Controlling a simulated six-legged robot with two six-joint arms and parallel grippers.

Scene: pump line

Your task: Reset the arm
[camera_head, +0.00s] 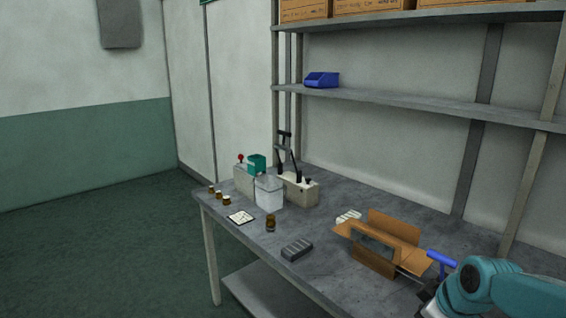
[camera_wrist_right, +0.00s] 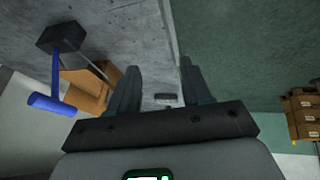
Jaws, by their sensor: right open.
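My right arm (camera_head: 505,288) is teal and comes in from the lower right in the head view, over the table's right end. My right gripper shows in the right wrist view (camera_wrist_right: 159,68) with its two dark fingers apart and nothing between them. Beyond the fingers are the grey tabletop and the green floor past its edge. My left gripper is not in view.
The grey table (camera_head: 335,275) bears an open cardboard box (camera_head: 400,228), a blue T-shaped handle (camera_head: 441,257) close to my right arm, a dark grey block (camera_head: 297,249), an amber bottle (camera_head: 270,223) and a beige device (camera_head: 300,191). A shelf (camera_head: 420,105) stands behind.

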